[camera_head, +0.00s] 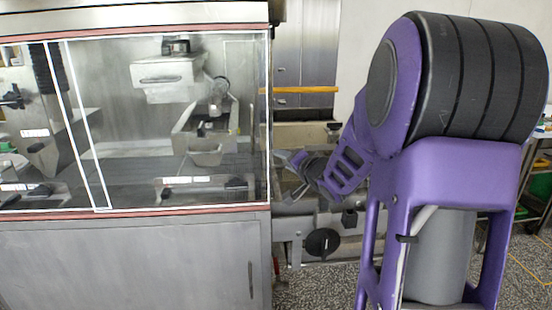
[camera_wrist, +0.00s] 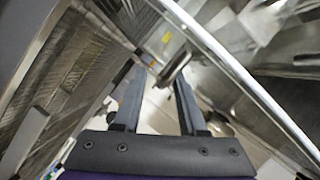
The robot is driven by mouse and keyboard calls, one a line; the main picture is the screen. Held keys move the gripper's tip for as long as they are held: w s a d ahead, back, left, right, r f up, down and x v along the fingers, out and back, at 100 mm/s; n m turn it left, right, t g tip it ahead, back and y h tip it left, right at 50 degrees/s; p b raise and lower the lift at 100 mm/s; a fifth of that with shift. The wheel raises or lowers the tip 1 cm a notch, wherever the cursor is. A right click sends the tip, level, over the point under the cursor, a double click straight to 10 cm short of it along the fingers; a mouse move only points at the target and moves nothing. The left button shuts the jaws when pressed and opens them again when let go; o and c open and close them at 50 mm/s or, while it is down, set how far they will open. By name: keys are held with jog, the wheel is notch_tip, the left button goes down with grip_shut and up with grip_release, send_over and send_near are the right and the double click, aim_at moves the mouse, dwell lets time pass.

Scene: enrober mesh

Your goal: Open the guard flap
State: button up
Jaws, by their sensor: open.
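The machine's front has clear panels in white and red-brown edging; the right-hand panel (camera_head: 215,120), with a dark bar handle along its bottom, looks like the guard flap, though I cannot be sure. It stands upright and looks closed. My gripper (camera_head: 288,165) is just right of the cabinet's right edge, partly hard to make out against the machine. In the wrist view my gripper (camera_wrist: 157,78) is open, with its two fingers apart. A metal handle-like part (camera_wrist: 176,65) shows by the fingertips; I cannot tell whether they touch it. A clear sheet's white edge (camera_wrist: 235,68) runs diagonally past the right finger.
A steel lower cabinet (camera_head: 130,265) stands under the panels. A steel frame with a dark round knob (camera_head: 322,242) lies below my gripper. A rack with trays (camera_head: 540,165) stands at the far right. Speckled floor (camera_head: 325,288) is open at the front.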

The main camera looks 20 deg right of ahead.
jog(key=shift+w+f, duration=0.1)
jog(key=shift+w, duration=0.3)
grip_shut()
dwell(1.4)
